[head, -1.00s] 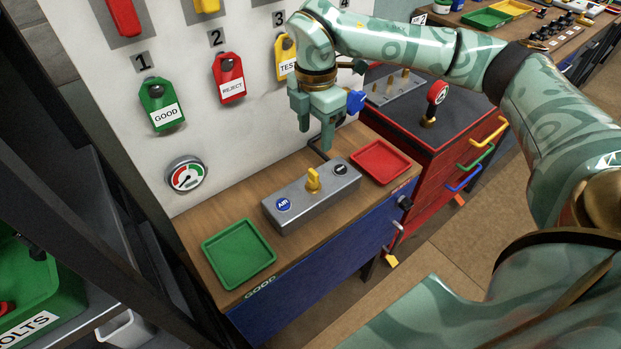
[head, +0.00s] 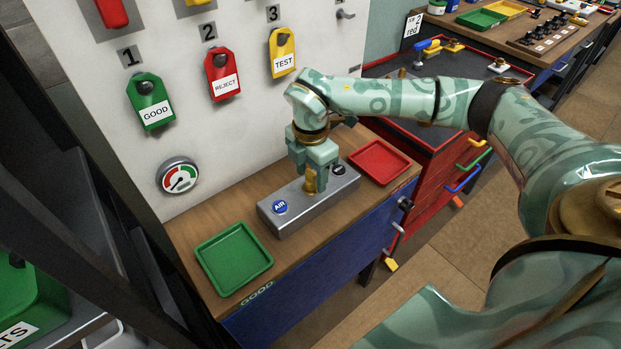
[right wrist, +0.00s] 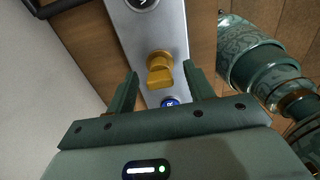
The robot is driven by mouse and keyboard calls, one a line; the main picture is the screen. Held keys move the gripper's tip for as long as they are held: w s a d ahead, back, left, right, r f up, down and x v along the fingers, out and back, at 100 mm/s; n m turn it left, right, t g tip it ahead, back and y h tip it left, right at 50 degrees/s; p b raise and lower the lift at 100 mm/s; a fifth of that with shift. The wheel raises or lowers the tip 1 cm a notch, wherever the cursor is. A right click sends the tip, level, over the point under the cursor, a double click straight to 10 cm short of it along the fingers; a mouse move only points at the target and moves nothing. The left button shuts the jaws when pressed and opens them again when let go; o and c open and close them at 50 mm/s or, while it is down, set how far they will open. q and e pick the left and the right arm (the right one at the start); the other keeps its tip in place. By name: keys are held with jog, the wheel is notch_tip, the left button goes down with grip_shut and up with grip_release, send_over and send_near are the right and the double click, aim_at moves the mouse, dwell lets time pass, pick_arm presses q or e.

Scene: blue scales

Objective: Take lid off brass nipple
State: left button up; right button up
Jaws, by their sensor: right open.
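A grey metal block (head: 283,222) with a blue AIR badge (head: 280,207) lies on the wooden bench. The yellow-brass lid (head: 310,184) stands upright on its top, partly covered by my right gripper in the head view. My right gripper (head: 315,182) points down over the block, its fingers around the lid. In the right wrist view, the lid (right wrist: 160,74) is between the open fingers, with a gap on each side. I cannot make out the brass nipple apart from the lid. My left gripper is not in view.
A green tray (head: 264,265) is left of the block and a red tray (head: 402,172) right of it. A white panel with hanging tags (head: 151,104) and a dial gauge (head: 178,175) rises behind. A red cabinet (head: 437,182) stands at the right.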

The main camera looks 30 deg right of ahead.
jog(key=c, duration=1)
jog(key=shift+r, duration=0.1)
jog(key=shift+c, duration=0.2)
